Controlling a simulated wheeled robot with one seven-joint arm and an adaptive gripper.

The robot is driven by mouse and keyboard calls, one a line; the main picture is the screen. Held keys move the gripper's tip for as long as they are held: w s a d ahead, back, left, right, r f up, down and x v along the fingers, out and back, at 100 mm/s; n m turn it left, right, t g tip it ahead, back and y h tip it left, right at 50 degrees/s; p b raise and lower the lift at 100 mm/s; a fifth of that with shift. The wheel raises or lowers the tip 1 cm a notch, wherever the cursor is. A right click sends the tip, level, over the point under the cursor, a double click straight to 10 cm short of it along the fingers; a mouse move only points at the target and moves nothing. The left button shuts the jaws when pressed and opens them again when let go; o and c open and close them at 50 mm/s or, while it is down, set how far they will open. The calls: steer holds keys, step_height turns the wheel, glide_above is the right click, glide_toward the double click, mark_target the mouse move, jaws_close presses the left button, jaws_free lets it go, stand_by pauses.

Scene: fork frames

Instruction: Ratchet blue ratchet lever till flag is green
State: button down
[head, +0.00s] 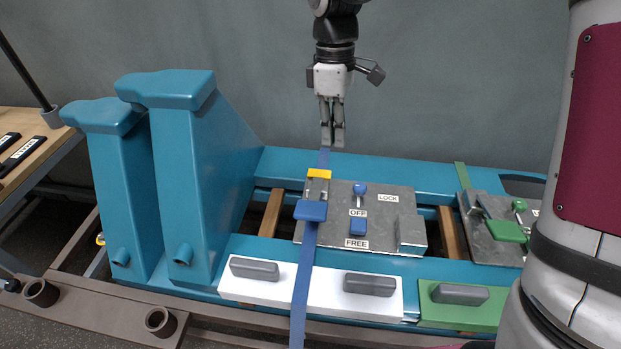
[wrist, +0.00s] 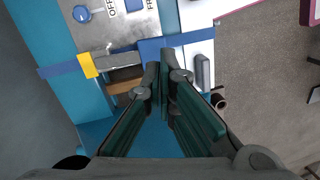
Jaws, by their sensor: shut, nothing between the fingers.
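The blue ratchet lever (head: 311,210) sits on the left side of a grey metal plate (head: 380,208), with a blue strap (head: 303,285) running through it. In the wrist view the lever (wrist: 150,48) is just beyond my fingertips. A yellow piece (head: 319,174) lies across the strap behind the lever, and also shows in the wrist view (wrist: 88,66). I cannot tell whether it is the flag; I see no green flag at this ratchet. My gripper (head: 332,143) is shut and empty, pointing down above the strap behind the yellow piece, apart from the lever.
The plate carries a blue knob (head: 360,188), a blue block (head: 358,226) and labels OFF, FREE and LOCK. A similar station with a green lever (head: 506,231) is to the right. Tall teal supports (head: 175,180) stand at left.

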mark_target(312, 210)
steer(key=w+a+f+n+g+y+b, duration=0.1)
steer(key=w+a+f+n, duration=0.1)
steer(key=f, duration=0.4)
steer(key=shift+w+a+f, duration=0.25)
steer(key=shift+w+a, duration=0.4)
steer(key=shift+w, duration=0.35)
steer(key=b+x, duration=0.1)
steer(key=x, duration=1.3)
steer(key=shift+s, duration=0.1)
steer(key=shift+s+a+f+t+b, duration=0.1)
steer(key=shift+s+f+t+b, duration=0.15)
steer(key=shift+f+t+b, duration=0.25)
steer(key=shift+s+f+t+b, duration=0.3)
steer(key=shift+f+b, duration=0.05)
steer(key=shift+f, duration=0.25)
steer(key=f+t+b, duration=0.1)
steer(key=b, duration=0.1)
steer(key=s+f+t+b, duration=0.1)
steer(key=f+b, duration=0.1)
steer(key=shift+a+f+t+h+b, duration=0.15)
steer(key=shift+f+t+h+b, duration=0.15)
steer(key=shift+f+h+b, duration=0.1)
steer(key=shift+f+b, duration=0.65)
steer(key=shift+b, duration=0.1)
steer(key=shift+s+f, duration=0.2)
